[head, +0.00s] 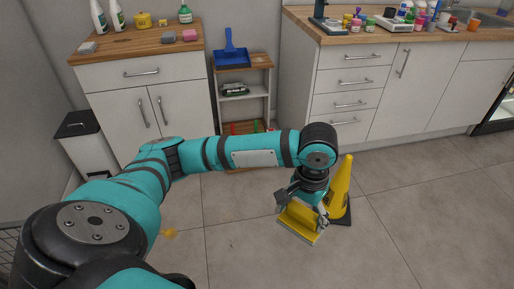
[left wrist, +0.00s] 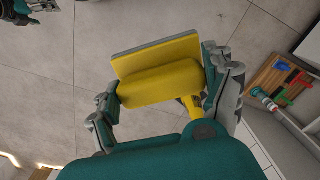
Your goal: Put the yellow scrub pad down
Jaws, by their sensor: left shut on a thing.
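The yellow scrub pad (head: 302,225) is a yellow block with a grey layer along one edge. My left gripper (head: 304,208) is shut on it, in front of a yellow cone (head: 342,188). In the left wrist view the pad (left wrist: 160,78) sits between the two fingers of my left gripper (left wrist: 162,90), one at each end. Floor tiles show beyond it, with no surface seen directly under it. Its exact height above the floor is hard to tell.
A wooden-topped cabinet (head: 140,50) at the left bears bottles, a yellow pot and sponges. A small shelf (head: 262,62) with a blue dustpan (head: 232,58) stands in the middle. A longer counter (head: 395,40) at the right is crowded. A bin (head: 82,130) stands far left. Open floor lies right.

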